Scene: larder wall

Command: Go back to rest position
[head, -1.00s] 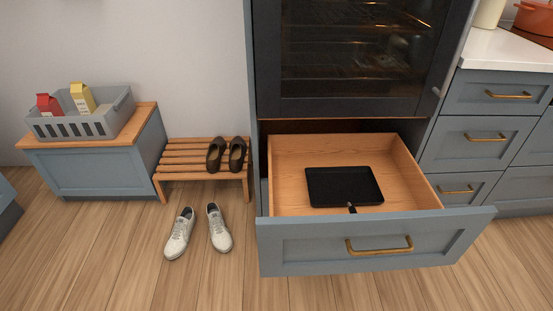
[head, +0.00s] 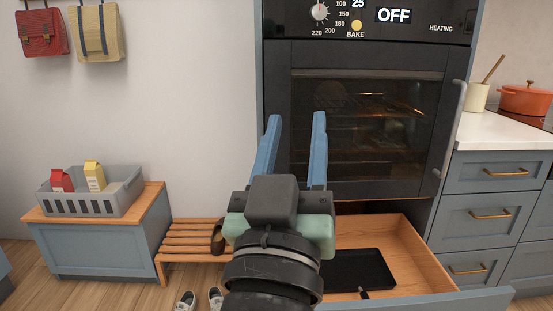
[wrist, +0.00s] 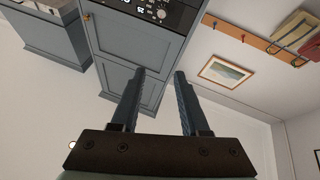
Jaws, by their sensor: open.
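My gripper (head: 294,125) is raised in front of the oven in the head view, its two blue fingers pointing up. The fingers are apart with nothing between them. In the wrist view my gripper (wrist: 160,75) is also open and empty, facing tall blue-grey cabinet doors (wrist: 120,80) and the upper wall. It touches nothing that I can see. My arm hides part of the open drawer and the shoe rack.
The drawer (head: 395,232) under the oven (head: 370,120) stands open with a black tray (head: 358,270) in it. A slatted rack (head: 190,238) and a bench with a grey crate (head: 90,195) stand at left. A white counter (head: 505,135) is at right.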

